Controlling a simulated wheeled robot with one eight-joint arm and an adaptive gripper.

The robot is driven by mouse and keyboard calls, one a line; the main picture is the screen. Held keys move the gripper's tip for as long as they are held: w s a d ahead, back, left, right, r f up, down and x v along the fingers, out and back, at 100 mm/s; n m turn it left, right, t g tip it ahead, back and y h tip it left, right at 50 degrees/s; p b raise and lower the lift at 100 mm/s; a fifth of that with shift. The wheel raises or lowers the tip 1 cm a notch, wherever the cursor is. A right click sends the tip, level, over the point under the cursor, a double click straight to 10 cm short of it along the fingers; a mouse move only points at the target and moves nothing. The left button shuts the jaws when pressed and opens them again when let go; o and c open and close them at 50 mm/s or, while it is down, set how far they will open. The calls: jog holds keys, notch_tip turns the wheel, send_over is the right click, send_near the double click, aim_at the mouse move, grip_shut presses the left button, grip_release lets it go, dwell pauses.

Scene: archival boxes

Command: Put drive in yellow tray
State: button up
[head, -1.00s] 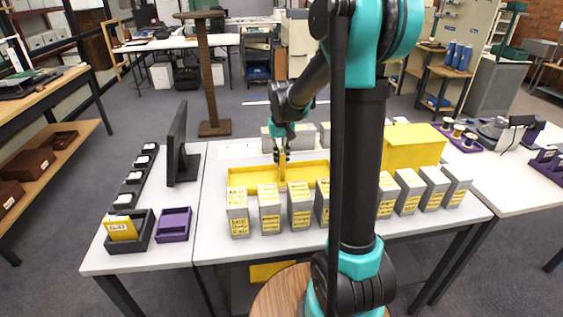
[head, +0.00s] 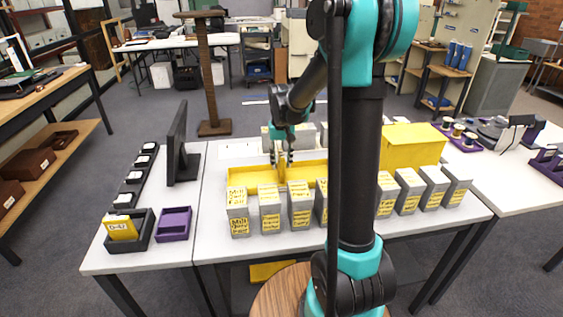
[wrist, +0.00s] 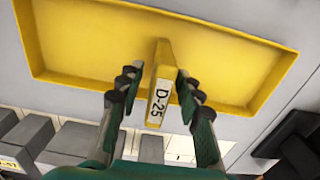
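The yellow tray (head: 243,177) lies on the white table, behind the row of grey boxes; it fills the top of the wrist view (wrist: 85,38). A thin yellow drive (head: 282,170) stands on edge at the tray. In the wrist view the drive (wrist: 160,88) shows a white label, D-25. Its lower end overlaps the tray's near rim in the picture, and its contact with the tray floor is hard to see. My gripper (head: 279,159) is open around the drive. In the wrist view my gripper (wrist: 157,80) has one finger on each side, with gaps to the drive.
Grey boxes with yellow labels (head: 270,211) stand in front of the tray, and more grey boxes stand behind it. A large yellow box (head: 413,150) is at right. A monitor (head: 178,147), a purple tray (head: 173,224) and a dark tray with drive D-42 (head: 122,230) are at left.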

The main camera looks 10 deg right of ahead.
notch_tip(320, 180, up, 12)
jog(key=shift+r, duration=0.1)
dwell(0.4)
